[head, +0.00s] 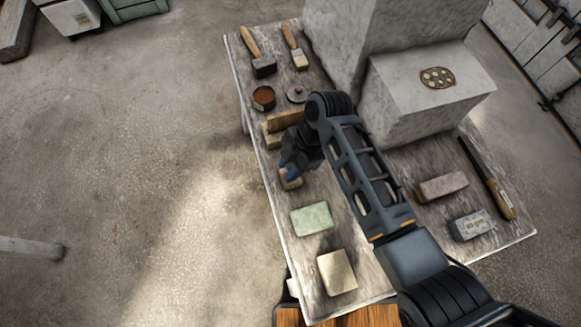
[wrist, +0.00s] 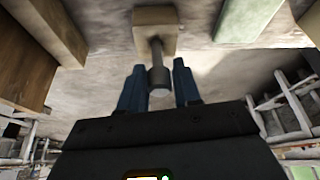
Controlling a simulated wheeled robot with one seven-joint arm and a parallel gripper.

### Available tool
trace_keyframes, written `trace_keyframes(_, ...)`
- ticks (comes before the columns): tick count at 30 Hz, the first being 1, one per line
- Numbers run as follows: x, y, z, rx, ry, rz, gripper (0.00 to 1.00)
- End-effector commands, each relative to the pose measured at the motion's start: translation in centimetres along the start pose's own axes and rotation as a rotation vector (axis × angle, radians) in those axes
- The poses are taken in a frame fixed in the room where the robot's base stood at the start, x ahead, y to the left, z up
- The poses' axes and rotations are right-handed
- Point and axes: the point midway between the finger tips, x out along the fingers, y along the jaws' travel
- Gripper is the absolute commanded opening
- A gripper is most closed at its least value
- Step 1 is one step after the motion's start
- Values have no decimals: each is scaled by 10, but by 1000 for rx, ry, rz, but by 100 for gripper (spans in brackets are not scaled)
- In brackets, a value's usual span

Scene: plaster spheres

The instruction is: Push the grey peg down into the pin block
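The grey peg (wrist: 158,76) stands out of the pin block in the wrist view, its thin shaft meeting the block and its wider head toward me. The pale tan pin block (wrist: 155,18) also shows in the head view (head: 291,182), partly covered by my gripper. My gripper (wrist: 160,85) has its two blue fingers apart, one on each side of the peg's head, with visible gaps on both sides. It holds nothing. In the head view my gripper (head: 288,168) is over the pin block, and the peg is hidden there.
A green block (head: 312,219) and a cream block (head: 337,272) lie nearer on the table (head: 385,279). A wooden piece (head: 284,121) stands just behind my gripper. Large plaster blocks (head: 425,105) stand to the right.

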Motion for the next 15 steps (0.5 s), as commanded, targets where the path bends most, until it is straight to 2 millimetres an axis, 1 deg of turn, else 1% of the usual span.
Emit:
trace_keyframes(1,0,0,0,0,0,0,27)
trace_keyframes(9,0,0,0,0,0,0,2)
trace_keyframes(10,0,0,0,0,0,0,0)
trace_keyframes(15,0,0,0,0,0,0,0)
